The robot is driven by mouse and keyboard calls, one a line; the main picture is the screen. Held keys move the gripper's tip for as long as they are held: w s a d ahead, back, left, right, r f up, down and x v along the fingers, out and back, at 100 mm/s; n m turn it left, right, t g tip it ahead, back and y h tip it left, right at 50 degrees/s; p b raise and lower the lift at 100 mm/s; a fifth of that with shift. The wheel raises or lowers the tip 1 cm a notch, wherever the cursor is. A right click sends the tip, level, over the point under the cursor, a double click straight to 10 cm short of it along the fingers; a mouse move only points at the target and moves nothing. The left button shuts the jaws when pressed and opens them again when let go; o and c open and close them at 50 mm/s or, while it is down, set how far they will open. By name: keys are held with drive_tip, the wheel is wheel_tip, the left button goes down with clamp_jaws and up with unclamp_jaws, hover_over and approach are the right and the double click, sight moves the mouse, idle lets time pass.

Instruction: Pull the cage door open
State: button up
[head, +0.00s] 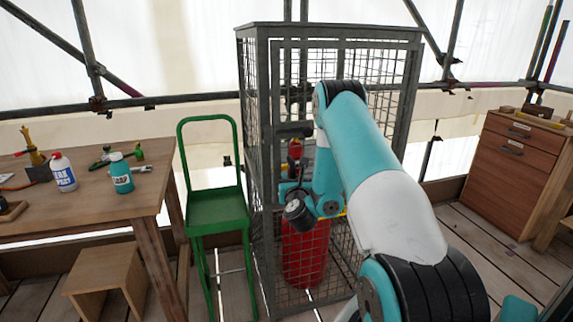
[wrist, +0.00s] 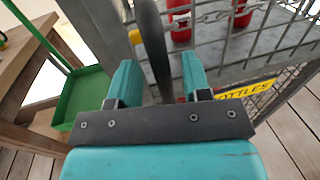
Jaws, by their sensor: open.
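The cage (head: 262,120) is a tall grey metal frame with mesh walls, and its door appears closed. Red gas bottles (head: 305,258) stand inside it; red also shows behind the bars in the wrist view (wrist: 180,20). In the wrist view, a dark upright bar, seemingly the door handle (wrist: 153,40), runs between the two teal fingers of my gripper (wrist: 160,66). The fingers are open, with a gap visible on either side of the bar. I cannot tell whether either finger touches it. In the head view my arm hides much of the door and the gripper.
A green chair (head: 215,205) stands just left of the cage. Further left is a wooden workbench (head: 100,205) with bottles and tools. A chain (wrist: 215,16) and a yellow sign (wrist: 250,88) show at the cage. A wooden drawer cabinet (head: 510,165) stands at right, with bare floor before it.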

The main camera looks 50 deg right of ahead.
drive_tip(key=shift+p+x, duration=0.4)
drive_tip(key=shift+x, duration=0.45)
clamp_jaws()
drive_tip(key=shift+f, duration=0.1)
